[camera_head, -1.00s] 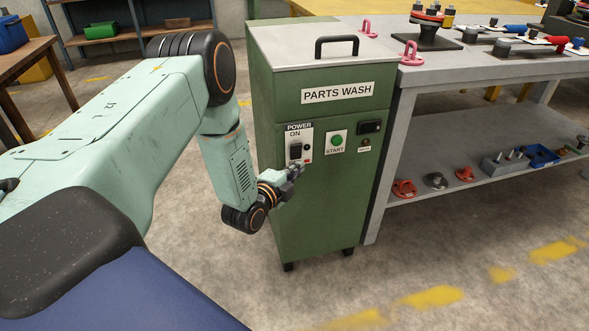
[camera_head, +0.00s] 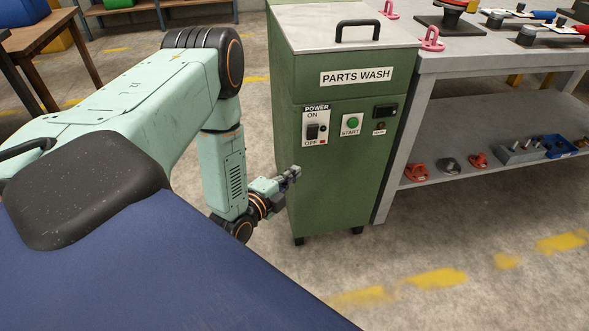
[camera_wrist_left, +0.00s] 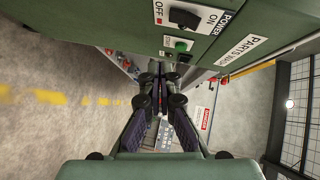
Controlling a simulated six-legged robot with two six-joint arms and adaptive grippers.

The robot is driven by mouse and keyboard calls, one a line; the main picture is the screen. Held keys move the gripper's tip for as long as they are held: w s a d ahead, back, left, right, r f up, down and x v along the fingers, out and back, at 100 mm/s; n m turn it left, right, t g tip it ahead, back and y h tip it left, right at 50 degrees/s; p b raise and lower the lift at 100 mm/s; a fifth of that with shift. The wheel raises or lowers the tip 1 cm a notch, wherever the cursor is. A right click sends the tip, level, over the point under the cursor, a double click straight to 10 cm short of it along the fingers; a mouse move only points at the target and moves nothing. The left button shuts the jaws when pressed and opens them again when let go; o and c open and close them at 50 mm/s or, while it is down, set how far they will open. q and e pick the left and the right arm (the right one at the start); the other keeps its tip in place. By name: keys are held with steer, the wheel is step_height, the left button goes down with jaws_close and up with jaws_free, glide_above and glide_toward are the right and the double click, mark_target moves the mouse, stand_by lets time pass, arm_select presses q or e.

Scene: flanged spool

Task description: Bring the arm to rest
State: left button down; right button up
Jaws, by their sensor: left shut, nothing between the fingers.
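My left arm (camera_head: 223,165) comes in from the left, bent down at the elbow. My left gripper (camera_head: 292,174) is shut and empty, beside the left edge of the green parts washer (camera_head: 345,190), below the level of its power switch (camera_head: 312,131). A gap shows between fingertips and switch. In the left wrist view the closed fingers (camera_wrist_left: 160,82) point past the washer's front panel, with the power switch (camera_wrist_left: 184,18) and the green start button (camera_wrist_left: 181,45) above them. My right gripper is not in view.
A grey workbench (camera_head: 500,60) stands right of the washer, with tools on top and red and blue parts on its lower shelf (camera_head: 480,125). A wooden table (camera_head: 40,35) is at the back left. The floor in front is clear, with yellow markings (camera_head: 436,279).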

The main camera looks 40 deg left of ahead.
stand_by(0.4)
arm_select(q)
steer(key=s+d+f+n+g+h, duration=0.1)
steer(key=s+d+f+n+g, duration=0.25)
steer(key=s+f+n, duration=0.2)
steer(key=s+d+f+n+g, duration=0.3)
steer(key=s+f+n+g, duration=0.2)
steer(key=s+n, duration=0.15)
steer(key=s+d+r+n+g, duration=0.1)
steer(key=s+d+n+g, duration=0.1)
steer(key=s, duration=0.7)
steer(key=s+d+r+n+g+p, duration=0.1)
steer(key=s+d+r+g, duration=0.1)
steer(key=s+d+g, duration=0.3)
steer(key=s, duration=0.4)
steer(key=shift+s+r+n+p, duration=0.2)
steer(key=shift+n+p, duration=0.1)
steer(key=shift+n, duration=0.1)
